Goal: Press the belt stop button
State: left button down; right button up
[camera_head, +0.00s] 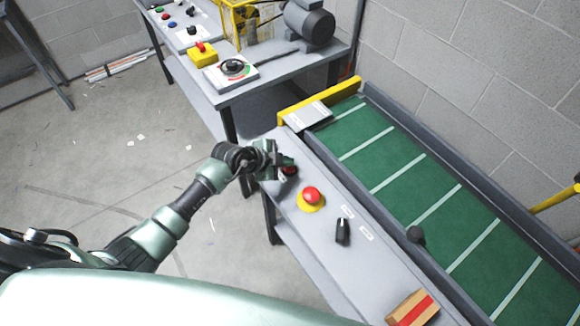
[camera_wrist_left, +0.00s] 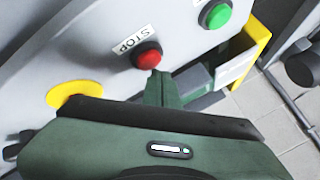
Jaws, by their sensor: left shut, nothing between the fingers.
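The belt stop button (camera_wrist_left: 147,56) is a red button in a dark collar beside a label reading STOP in the left wrist view. In the head view the red button (camera_head: 290,170) shows partly behind my left gripper (camera_head: 280,162). My left gripper is shut and empty. In the left wrist view its fingertips (camera_wrist_left: 158,84) overlap the lower right edge of the red button; I cannot tell whether they touch it. My right gripper is not in view.
A red mushroom button on a yellow base (camera_head: 311,197) and a black knob (camera_head: 343,231) share the panel. A green button (camera_wrist_left: 216,15) is close by. The green belt (camera_head: 400,175) runs alongside. A box with a red stripe (camera_head: 411,308) lies at the near end. A bench (camera_head: 270,72) stands behind.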

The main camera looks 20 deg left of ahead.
aim_at(287, 169)
pick_arm(q)
jog(key=shift+f, duration=0.1)
jog(key=shift+f, duration=0.45)
dwell(0.4)
jog(key=shift+r+p, duration=0.55)
jog(key=shift+p, duration=0.4)
jog(key=shift+r, duration=0.1)
notch_tip(287, 169, up, 6)
jog(key=p, duration=0.6)
jog(key=shift+p, duration=0.4)
